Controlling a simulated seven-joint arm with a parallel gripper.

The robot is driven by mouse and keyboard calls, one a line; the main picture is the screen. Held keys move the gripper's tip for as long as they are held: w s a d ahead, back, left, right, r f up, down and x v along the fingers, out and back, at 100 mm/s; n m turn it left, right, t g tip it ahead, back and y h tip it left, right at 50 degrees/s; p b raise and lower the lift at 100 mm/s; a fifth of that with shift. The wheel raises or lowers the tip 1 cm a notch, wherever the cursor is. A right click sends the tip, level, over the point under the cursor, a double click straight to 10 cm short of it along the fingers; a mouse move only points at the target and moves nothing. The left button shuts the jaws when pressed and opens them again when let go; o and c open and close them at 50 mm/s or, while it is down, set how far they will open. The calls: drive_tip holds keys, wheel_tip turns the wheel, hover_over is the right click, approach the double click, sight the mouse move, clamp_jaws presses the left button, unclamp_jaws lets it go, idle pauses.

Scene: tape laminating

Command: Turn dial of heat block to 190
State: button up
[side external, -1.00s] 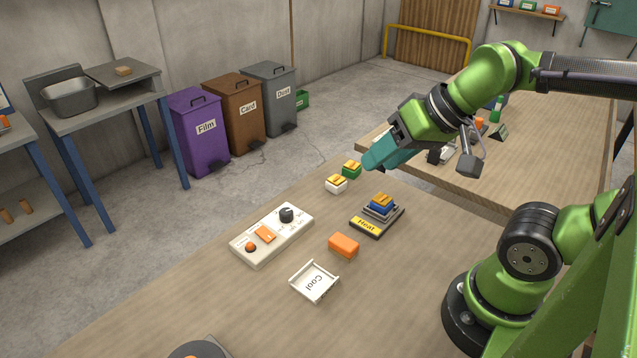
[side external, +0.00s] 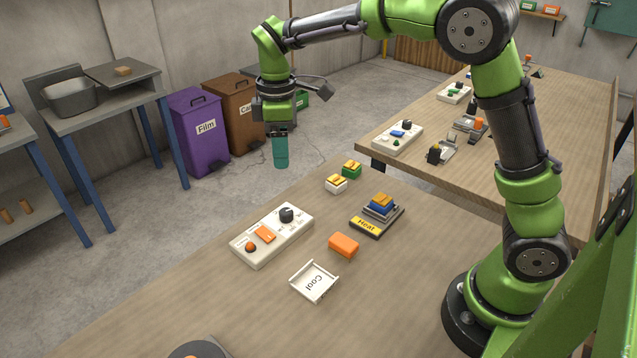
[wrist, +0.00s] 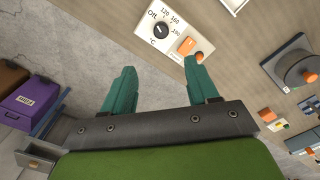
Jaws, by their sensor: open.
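The control box (side external: 262,248) is a cream panel on the near table. Its black dial (side external: 287,214) sits at the far right end, with an orange switch (side external: 265,234) and an orange round button (side external: 250,247) beside it. In the wrist view, the dial (wrist: 161,30) has marks around it, including Off, 120 and 160; its exact setting is too small to read. The heat block (side external: 366,226), labelled Heat, stands right of the box and carries a blue piece with a yellow-orange top (side external: 380,205). My gripper (side external: 280,164) is open and empty, pointing down above the dial, apart from it.
A white Cool tray (side external: 314,282) and an orange block (side external: 343,245) lie in front of the heat block. White (side external: 336,184) and green (side external: 352,169) pieces with yellow tops stand near the table's far edge.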

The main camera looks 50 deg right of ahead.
sight(286, 211)
wheel_tip(286, 211, down, 16)
drive_tip(key=shift+r+n, duration=0.1)
drive_tip(key=shift+n, duration=0.9)
drive_tip(key=shift+c, duration=0.2)
drive_tip(key=c, duration=1)
